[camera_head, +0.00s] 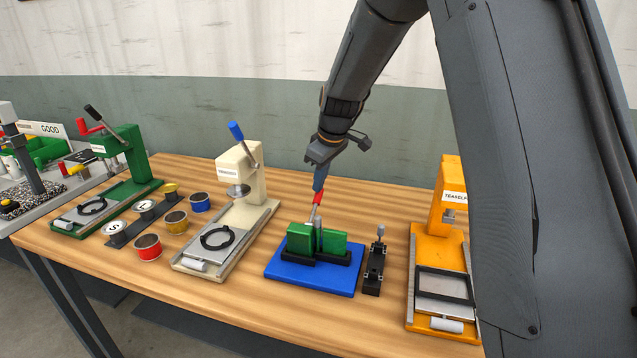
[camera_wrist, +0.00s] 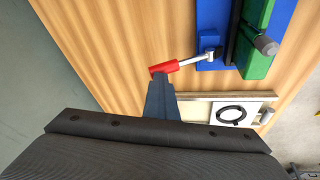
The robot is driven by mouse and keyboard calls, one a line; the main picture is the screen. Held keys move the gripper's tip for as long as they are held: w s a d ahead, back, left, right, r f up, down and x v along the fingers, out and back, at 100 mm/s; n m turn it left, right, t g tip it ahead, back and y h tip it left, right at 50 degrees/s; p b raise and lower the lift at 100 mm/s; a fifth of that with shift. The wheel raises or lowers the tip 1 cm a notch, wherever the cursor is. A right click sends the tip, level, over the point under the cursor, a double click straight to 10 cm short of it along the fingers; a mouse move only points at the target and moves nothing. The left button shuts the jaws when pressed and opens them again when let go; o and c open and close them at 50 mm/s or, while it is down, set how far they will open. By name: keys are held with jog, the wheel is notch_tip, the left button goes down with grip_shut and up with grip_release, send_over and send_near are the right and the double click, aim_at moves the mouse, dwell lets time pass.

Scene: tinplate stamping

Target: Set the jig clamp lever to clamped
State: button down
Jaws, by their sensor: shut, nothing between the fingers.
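The jig is a blue base plate (camera_head: 312,279) with green blocks (camera_head: 301,238) set in black holders, on the bench's middle right. Its clamp lever has a metal rod and a red handle (camera_head: 317,198). In the head view the lever stands up, leaning slightly.
A cream press (camera_head: 245,175) stands left of the jig, with several coloured tins and a green press (camera_head: 130,150) further left. A small black toggle (camera_head: 374,270) sits just right of the jig. An orange press (camera_head: 440,240) stands further right. Bare wood lies in front.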

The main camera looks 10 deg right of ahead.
aim_at(316, 199)
jog(key=shift+d+f, duration=0.2)
jog(key=r+p, duration=0.1)
jog(key=a+r+p, duration=0.1)
jog(key=s+r+p, duration=0.1)
jog(key=r, duration=0.1)
jog(key=shift+a, duration=0.25)
jog(key=w+d+r+b, duration=0.1)
jog(key=d+r+b, duration=0.2)
jog(key=r, duration=0.6)
jog(key=shift+w, duration=0.15)
jog(key=shift+d+r, duration=0.1)
jog(key=s+d+f+m+g, duration=0.1)
jog(key=s+f+m, duration=0.3)
jog(key=s, duration=1.2)
jog(key=s+d+f+m+g+h, duration=0.1)
jog(key=s+f+m, duration=0.4)
jog(key=s+f, duration=0.8)
jog(key=s+d, duration=0.1)
jog(key=s, duration=0.3)
jog(key=shift+f+h, duration=0.15)
jog(key=shift+h, duration=0.15)
